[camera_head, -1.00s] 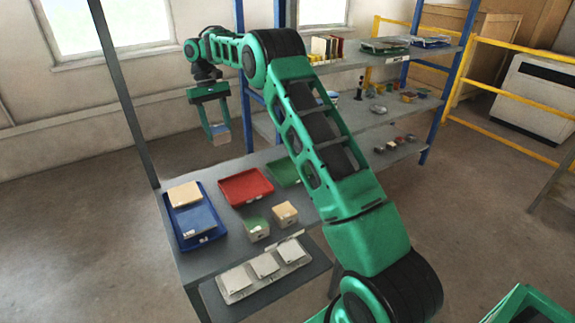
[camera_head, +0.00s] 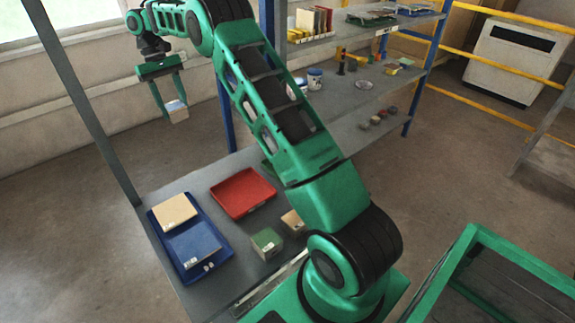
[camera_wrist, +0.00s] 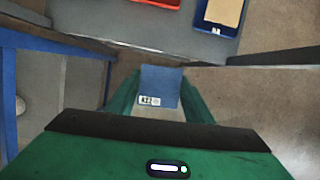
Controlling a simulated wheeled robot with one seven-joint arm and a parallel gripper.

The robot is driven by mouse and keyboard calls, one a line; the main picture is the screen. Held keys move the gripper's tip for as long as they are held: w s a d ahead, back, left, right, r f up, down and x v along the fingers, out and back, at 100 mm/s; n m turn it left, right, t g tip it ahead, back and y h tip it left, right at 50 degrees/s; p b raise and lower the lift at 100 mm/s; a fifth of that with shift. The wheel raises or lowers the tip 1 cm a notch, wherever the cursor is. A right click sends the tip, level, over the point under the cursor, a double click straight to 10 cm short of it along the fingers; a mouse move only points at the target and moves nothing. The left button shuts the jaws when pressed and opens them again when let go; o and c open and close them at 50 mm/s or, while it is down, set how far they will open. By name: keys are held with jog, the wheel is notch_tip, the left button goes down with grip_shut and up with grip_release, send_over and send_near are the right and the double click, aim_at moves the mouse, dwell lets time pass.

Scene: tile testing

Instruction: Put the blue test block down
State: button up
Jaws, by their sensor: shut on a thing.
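My gripper (camera_head: 170,105) is shut on the blue test block (camera_wrist: 160,84), which carries a white label, in the wrist view. In the head view the same block (camera_head: 178,112) hangs between the fingertips, its visible faces looking pale. It is held in the air, beyond the far left part of the grey table (camera_head: 180,187), with floor and wall behind it. The wrist view shows floor around the block and the table edge beyond it.
On the table are a blue tray (camera_head: 158,226) with a tan tile and a blue tile, a red tray (camera_head: 243,193), a green block (camera_head: 266,243) and a tan block (camera_head: 293,221). A shelf (camera_head: 350,125) with blue posts stands behind. My arm hides part of the table.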

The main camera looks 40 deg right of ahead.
jog(key=shift+d, duration=0.2)
jog(key=shift+s+d+m, duration=0.1)
jog(key=shift+d+m, duration=0.25)
jog(key=shift+m, duration=0.15)
jog(key=s+d+f+m+t+y, duration=0.35)
jog(key=s+d+m, duration=0.7)
jog(key=m, duration=0.95)
jog(key=s+d+f+m+t+h, duration=0.1)
jog(key=s+m+t, duration=0.1)
jog(key=s+m, duration=0.6)
jog(key=s+d+f+m+t+h, duration=0.1)
jog(key=s+f+m, duration=0.15)
jog(key=s, duration=0.85)
jog(key=shift+m, duration=0.45)
jog(key=d+f, duration=0.2)
jog(key=d, duration=0.1)
jog(key=d+f, duration=0.2)
jog(key=d, duration=0.2)
jog(key=d+f, duration=0.2)
jog(key=d, duration=0.1)
jog(key=shift+w+d, duration=0.35)
jog(key=shift+w, duration=0.05)
jog(key=shift+f, duration=2)
